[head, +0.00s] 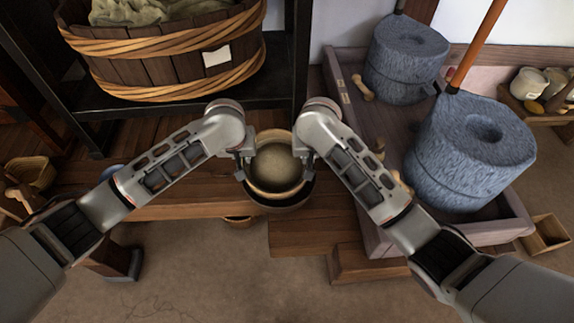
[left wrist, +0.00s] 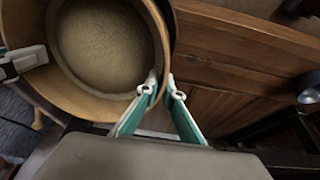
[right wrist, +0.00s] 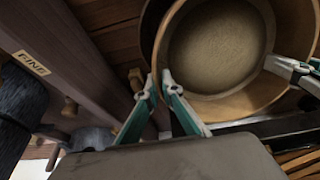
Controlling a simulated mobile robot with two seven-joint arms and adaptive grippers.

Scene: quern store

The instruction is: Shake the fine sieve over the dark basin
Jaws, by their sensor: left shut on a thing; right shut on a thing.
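The fine sieve (head: 277,165) is a round light-wood hoop with a pale mesh floor. It is held between my two grippers, and in the head view it overlaps the dark basin (head: 281,206), whose front rim shows below it. I cannot tell the height gap. My left gripper (head: 244,172) is shut on the left side of the hoop; the sieve (left wrist: 105,45) fills the upper left of the left wrist view. My right gripper (head: 307,168) is shut on the right side; the sieve (right wrist: 215,45) also fills the right wrist view. Most of the basin is hidden.
Two blue-grey querns (head: 470,150) stand in a wooden trough (head: 385,238) at right. A rope-bound tub (head: 165,60) sits on a dark shelf behind. A low wooden bench (head: 190,205) runs beneath.

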